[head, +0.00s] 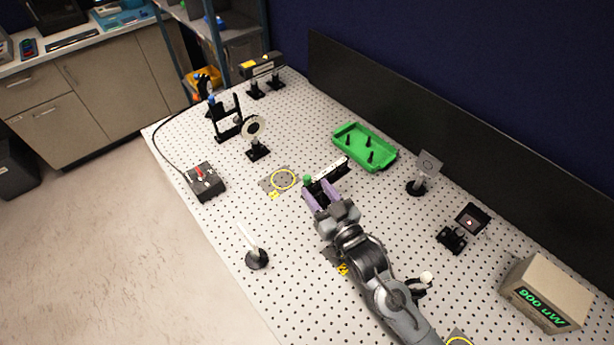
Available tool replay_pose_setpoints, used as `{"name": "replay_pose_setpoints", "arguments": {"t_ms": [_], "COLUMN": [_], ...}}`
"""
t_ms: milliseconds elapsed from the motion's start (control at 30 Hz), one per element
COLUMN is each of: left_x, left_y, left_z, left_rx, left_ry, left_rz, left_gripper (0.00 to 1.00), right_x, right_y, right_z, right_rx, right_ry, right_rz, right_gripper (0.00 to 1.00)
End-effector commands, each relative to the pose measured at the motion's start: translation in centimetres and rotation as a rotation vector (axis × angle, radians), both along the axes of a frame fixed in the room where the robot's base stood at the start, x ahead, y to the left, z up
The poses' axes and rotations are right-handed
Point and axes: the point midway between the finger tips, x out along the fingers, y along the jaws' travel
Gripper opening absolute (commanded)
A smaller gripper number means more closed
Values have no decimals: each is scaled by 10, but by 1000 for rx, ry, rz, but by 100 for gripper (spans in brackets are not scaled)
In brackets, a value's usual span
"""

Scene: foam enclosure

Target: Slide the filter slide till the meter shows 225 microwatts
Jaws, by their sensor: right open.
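The filter slide (333,171) is a dark bar with a pale scale edge in the middle of the perforated table. A green knob (308,179) shows at its left end. My right gripper (317,186) has purple fingers and is open at the slide, its left fingertip close to the knob. I cannot tell whether they touch. The fingers and wrist hide part of the slide and its base. The meter (546,293) is a beige box at the lower right; its green digits seem to read 900 µW. My left gripper is not in view.
A green tray with pegs (364,147) lies behind the slide. A round optic on a post (254,132), a control box with a red switch (205,182), a post with a white rod (256,258) and a detector (470,219) stand around. A black panel (420,130) borders the back.

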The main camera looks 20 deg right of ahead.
Motion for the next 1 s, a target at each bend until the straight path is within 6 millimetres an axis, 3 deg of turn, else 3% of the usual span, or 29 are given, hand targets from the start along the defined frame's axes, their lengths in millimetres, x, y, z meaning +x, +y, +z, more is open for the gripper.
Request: {"name": "replay_pose_setpoints", "arguments": {"t_ms": [100, 333, 800, 1000], "left_x": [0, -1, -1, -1], "left_y": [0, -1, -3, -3], "left_z": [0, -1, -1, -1], "left_rx": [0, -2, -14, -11], "left_ry": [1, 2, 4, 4], "left_rz": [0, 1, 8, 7], "left_gripper": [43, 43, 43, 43], "right_x": [20, 47, 57, 56], "right_y": [3, 6, 8, 8], "right_z": [1, 0, 0, 0], "right_rx": [0, 0, 0, 0], "right_ry": [-2, 0, 0, 0], "right_rz": [0, 1, 1, 0], "right_gripper": [46, 46, 46, 16]}}
